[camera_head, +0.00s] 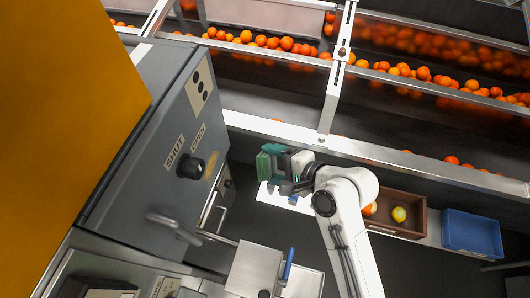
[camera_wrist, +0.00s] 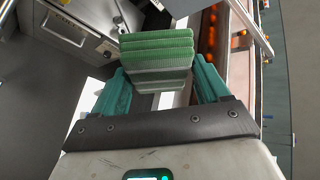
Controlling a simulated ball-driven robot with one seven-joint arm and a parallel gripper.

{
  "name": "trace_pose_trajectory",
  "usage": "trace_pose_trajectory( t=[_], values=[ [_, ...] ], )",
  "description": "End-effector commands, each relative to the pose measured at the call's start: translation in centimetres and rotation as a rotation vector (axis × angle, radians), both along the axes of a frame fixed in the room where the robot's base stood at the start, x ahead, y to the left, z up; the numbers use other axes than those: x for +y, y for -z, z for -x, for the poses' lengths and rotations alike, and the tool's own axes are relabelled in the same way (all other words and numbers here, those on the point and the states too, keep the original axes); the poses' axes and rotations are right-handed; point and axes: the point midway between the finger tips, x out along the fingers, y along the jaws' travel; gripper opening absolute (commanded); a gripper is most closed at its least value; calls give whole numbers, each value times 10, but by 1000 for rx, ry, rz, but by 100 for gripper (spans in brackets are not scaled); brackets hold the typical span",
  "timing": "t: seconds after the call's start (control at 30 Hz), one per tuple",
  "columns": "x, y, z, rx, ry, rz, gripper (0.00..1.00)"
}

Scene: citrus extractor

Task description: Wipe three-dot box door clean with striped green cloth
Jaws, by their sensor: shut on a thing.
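The grey box door (camera_head: 172,135) carries a white three-dot label (camera_head: 199,85), SHUT and OPEN labels and a dark round knob (camera_head: 190,167). A brownish smear (camera_head: 212,165) shows beside the knob. My gripper (camera_head: 272,168) is to the right of the door, apart from it, and shut on the striped green cloth (camera_head: 263,166). In the wrist view the cloth (camera_wrist: 157,52) stands out folded in ridges beyond the teal fingers of my gripper (camera_wrist: 160,86). The part of the cloth in the grip is partly hidden.
A metal door handle (camera_head: 172,224) sticks out at the box's lower edge. Metal rails and a conveyor with oranges (camera_head: 270,42) run behind. A brown crate (camera_head: 397,215) with fruit and a blue bin (camera_head: 472,234) stand at right. A blue-handled metal piece (camera_head: 255,268) lies below.

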Motion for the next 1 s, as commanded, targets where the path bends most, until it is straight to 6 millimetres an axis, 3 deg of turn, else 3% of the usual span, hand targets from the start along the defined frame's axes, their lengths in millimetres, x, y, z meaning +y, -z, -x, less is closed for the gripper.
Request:
trace_pose_trajectory(
  t=[0.1, 0.33, 1.0],
  values=[
    [13, -20, 7, -31, 65, -132, 51],
    [25, -41, 11, -71, 123, -256, 51],
    [74, -41, -6, -77, 125, -266, 50]
  ],
)
